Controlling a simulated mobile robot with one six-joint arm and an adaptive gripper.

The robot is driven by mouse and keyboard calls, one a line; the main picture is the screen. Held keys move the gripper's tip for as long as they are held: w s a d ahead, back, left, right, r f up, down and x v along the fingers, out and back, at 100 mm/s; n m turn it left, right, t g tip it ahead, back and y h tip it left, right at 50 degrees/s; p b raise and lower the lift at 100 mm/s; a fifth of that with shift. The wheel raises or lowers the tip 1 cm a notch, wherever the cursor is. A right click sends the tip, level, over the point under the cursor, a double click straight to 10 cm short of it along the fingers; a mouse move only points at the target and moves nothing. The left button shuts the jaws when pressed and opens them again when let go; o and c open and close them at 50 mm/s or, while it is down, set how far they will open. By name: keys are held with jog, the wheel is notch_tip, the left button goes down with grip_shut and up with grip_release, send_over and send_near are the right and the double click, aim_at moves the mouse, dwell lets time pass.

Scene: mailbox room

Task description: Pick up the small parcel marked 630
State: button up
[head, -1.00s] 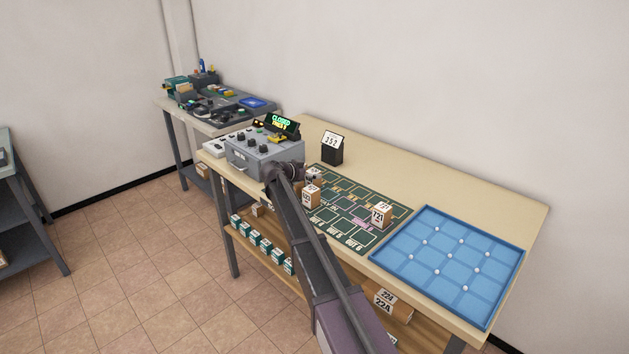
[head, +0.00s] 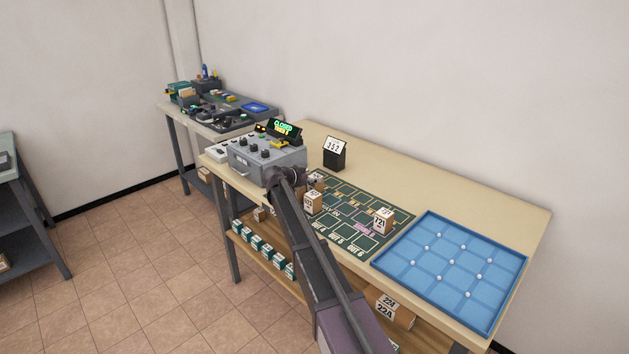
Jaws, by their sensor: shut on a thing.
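My gripper (head: 312,184) is at the near left end of the dark green mat (head: 345,191), beside the grey console. It is small and partly hidden by my own wrist. It is shut on a small brown parcel with a white label (head: 318,178), which shows only in part behind the gripper. A second small parcel (head: 313,203) is just in front of it on the mat; its number is too small to read surely. A parcel marked 721 (head: 383,222) stands further right on the mat. I cannot tell which parcel bears 630.
A grey console (head: 262,155) with knobs and a lit "CLOSED" display stands left of the mat. A black stand with card 352 (head: 335,153) is behind it. A blue divided tray (head: 450,265) lies right. Parcels, one marked 224 (head: 389,303), sit on the lower shelf.

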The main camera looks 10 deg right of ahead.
jog(key=shift+r, duration=0.15)
notch_tip(320, 180, up, 10)
jog(key=p, duration=0.9)
jog(key=shift+p, duration=0.4)
dwell(0.4)
